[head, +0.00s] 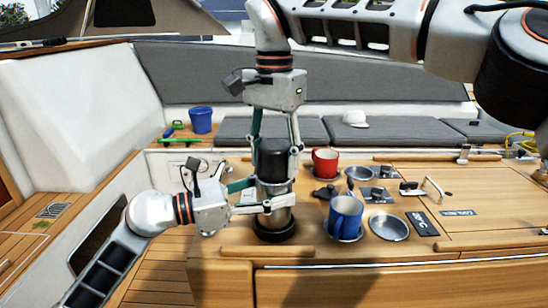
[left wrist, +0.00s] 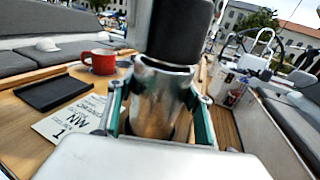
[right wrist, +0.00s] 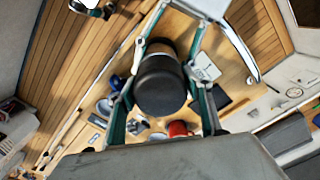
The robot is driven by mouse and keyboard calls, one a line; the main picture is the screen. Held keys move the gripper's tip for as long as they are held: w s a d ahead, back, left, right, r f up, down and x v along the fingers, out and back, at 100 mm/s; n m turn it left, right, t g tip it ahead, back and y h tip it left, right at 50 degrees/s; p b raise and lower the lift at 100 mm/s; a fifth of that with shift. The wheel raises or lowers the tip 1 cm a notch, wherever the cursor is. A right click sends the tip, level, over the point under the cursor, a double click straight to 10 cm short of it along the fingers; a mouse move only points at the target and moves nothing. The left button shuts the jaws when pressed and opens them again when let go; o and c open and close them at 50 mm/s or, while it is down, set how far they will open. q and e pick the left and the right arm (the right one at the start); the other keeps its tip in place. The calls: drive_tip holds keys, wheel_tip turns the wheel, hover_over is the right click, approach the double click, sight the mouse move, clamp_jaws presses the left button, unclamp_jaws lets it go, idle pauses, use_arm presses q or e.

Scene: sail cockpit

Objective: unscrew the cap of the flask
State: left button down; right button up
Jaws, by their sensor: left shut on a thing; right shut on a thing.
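The flask (head: 276,216) stands upright on the wooden cockpit table, its steel body above a black base ring. Its black cap (head: 273,152) is on top; it also shows in the left wrist view (left wrist: 178,28) and the right wrist view (right wrist: 160,84). My left gripper (head: 278,202) is shut on the flask's steel body from the left side. In the left wrist view its fingers lie on both sides of the body. My right gripper (head: 274,150) points down from above and is shut on the cap, one finger on each side.
A red mug (head: 325,162) and a blue mug (head: 346,217) stand right of the flask, with metal bowls (head: 389,227) and small items nearby. A blue bucket (head: 201,120) stands at the back left. Grey cushions (head: 400,132) line the back bench.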

drive_tip(key=n, duration=0.6)
drive_tip(key=o, duration=1.2)
drive_tip(key=shift+r, duration=0.1)
